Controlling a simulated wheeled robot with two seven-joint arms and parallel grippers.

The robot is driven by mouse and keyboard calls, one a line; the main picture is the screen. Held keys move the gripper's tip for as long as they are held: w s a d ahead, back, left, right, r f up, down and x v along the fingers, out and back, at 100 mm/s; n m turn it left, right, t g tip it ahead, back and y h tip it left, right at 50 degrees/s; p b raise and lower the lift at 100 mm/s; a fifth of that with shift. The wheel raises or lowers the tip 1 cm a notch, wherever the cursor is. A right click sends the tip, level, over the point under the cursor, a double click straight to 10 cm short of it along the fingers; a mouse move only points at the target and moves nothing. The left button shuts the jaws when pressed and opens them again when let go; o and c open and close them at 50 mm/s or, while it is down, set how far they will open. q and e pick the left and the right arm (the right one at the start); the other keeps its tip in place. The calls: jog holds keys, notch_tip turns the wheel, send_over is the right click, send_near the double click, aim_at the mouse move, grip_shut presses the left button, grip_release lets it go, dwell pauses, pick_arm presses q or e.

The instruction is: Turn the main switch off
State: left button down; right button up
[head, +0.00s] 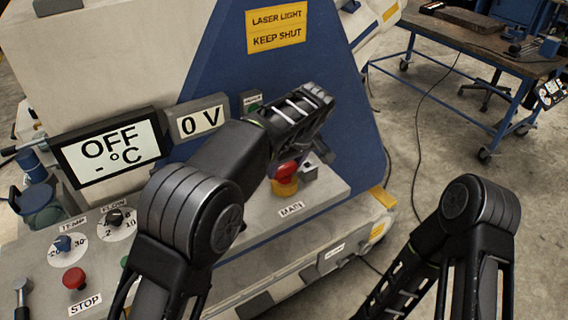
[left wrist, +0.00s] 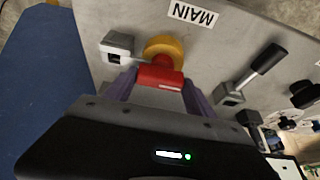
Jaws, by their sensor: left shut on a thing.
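The main switch is a red handle (head: 287,170) on a yellow round base (head: 284,188), behind the MAIN label (head: 291,209) on a grey panel. In the left wrist view the red handle (left wrist: 160,77) sits in front of the yellow base (left wrist: 164,47). My left gripper (head: 302,160) is at the switch, and its two fingers (left wrist: 159,88) are shut on the red handle from both sides. The arm hides part of the panel in the head view. My right arm shows at the lower right, but its gripper is out of view.
A display (head: 110,149) reads OFF and - °C; another (head: 202,120) reads 0 V. A red STOP button (head: 74,278) and dials lie at the lower left. A lever (left wrist: 254,72) and a small metal latch (left wrist: 117,46) flank the switch. A blue-framed bench (head: 480,50) stands behind.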

pick_arm(q)
jog(key=shift+c, duration=1.6)
grip_release()
jog(key=v, duration=0.8)
jog(key=shift+b, duration=0.4)
jog(key=shift+a+f, duration=0.1)
